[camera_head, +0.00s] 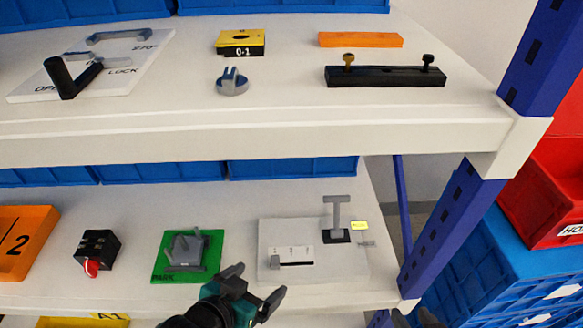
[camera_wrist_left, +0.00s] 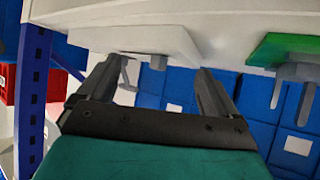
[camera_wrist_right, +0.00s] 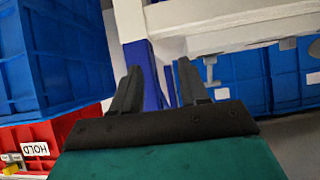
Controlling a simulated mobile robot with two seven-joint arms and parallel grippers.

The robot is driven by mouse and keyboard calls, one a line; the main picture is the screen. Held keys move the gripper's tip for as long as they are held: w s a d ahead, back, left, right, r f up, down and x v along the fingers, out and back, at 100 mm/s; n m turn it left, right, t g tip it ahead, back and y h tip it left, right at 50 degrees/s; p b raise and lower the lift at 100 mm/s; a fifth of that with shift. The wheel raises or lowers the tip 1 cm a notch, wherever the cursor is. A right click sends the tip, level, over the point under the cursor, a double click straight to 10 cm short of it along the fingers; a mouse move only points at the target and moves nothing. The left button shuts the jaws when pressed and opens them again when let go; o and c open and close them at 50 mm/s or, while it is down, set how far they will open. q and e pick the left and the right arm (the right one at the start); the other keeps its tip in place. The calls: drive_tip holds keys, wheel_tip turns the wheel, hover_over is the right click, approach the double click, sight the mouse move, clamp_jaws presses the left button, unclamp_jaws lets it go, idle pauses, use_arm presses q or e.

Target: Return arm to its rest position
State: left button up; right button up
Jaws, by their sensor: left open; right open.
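The rotary switch is a black box (camera_head: 100,243) with a red knob (camera_head: 91,267), on the lower shelf at the left in the head view. My left gripper (camera_head: 255,284) is at the front of the lower shelf, right of the switch and apart from it. It is open and empty, also in the left wrist view (camera_wrist_left: 157,68), with a white panel (camera_wrist_left: 130,30) beyond its fingers. My right gripper (camera_wrist_right: 158,66) is open and empty in the right wrist view, facing a blue post and shelf edge. The switch does not show in either wrist view.
The lower shelf also holds a green plate (camera_head: 213,241) with a grey handle and a white panel (camera_head: 265,240) with a slider. The upper shelf edge (camera_head: 300,137) overhangs them. A blue post (camera_head: 447,235) and red and blue crates (camera_head: 520,265) stand at the right.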

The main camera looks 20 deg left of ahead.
use_arm(q)
drive_tip(key=s+a+r+y+p, duration=0.1)
drive_tip(key=a+r+p, duration=0.2)
drive_tip(key=r+p, duration=0.8)
drive_tip(key=p, duration=0.3)
drive_tip(key=shift+s+a, duration=0.15)
drive_tip(key=shift+s, duration=0.15)
use_arm(e)
drive_tip(key=s+d+r, duration=0.1)
drive_tip(key=d+r, duration=0.2)
drive_tip(key=r, duration=0.8)
drive_tip(key=shift+s+h, duration=0.25)
drive_tip(key=shift+h, duration=0.15)
